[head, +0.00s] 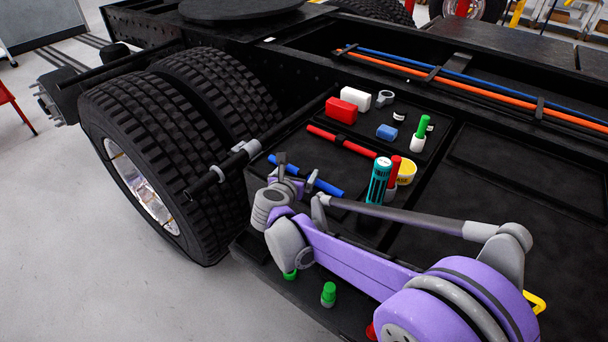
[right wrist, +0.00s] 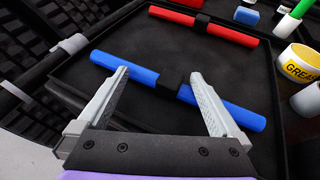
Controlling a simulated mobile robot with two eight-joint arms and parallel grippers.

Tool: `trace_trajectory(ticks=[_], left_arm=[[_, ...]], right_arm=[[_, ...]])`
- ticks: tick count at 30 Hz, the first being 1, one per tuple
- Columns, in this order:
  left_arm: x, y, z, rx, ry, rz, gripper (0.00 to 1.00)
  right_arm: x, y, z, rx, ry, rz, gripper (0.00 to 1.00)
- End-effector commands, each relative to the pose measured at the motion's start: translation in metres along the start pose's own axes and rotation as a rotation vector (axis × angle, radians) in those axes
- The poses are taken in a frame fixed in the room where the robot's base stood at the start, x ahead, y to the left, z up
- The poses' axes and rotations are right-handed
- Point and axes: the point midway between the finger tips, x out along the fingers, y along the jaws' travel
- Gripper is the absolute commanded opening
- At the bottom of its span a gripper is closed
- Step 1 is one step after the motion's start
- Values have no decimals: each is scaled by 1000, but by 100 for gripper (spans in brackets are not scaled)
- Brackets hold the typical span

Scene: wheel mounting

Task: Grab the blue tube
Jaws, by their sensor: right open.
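The blue tube (head: 329,188) lies on the black tray, with a black piece around its middle. It also shows in the right wrist view (right wrist: 232,111), slanting down from upper left to lower right. My right gripper (head: 296,169) is open and empty over the tube. In the right wrist view its two fingertips (right wrist: 160,76) stand on either side of the black middle piece, and the left one covers a bit of the tube. I cannot tell the gap in height between fingertips and tube. My left gripper is not in view.
A red tube (head: 341,140) lies farther back. A teal can (head: 379,181), a yellow-white grease tub (head: 406,172), a red block (head: 341,110) and a small blue block (head: 386,131) stand nearby. A big tire (head: 150,160) is at left.

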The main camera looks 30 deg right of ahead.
Motion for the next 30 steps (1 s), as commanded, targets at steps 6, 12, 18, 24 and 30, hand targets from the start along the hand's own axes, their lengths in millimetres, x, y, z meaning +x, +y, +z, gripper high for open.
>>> trace_trajectory(ticks=[6,12,18,24,30], left_arm=[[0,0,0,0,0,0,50],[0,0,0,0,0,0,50],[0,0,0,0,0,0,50],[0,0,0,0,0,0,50],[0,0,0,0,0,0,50]], right_arm=[[4,0,0,-1,0,0,100],[4,0,0,-1,0,0,77],[4,0,0,-1,0,0,41],[4,0,0,-1,0,0,5],[4,0,0,-1,0,0,0]])
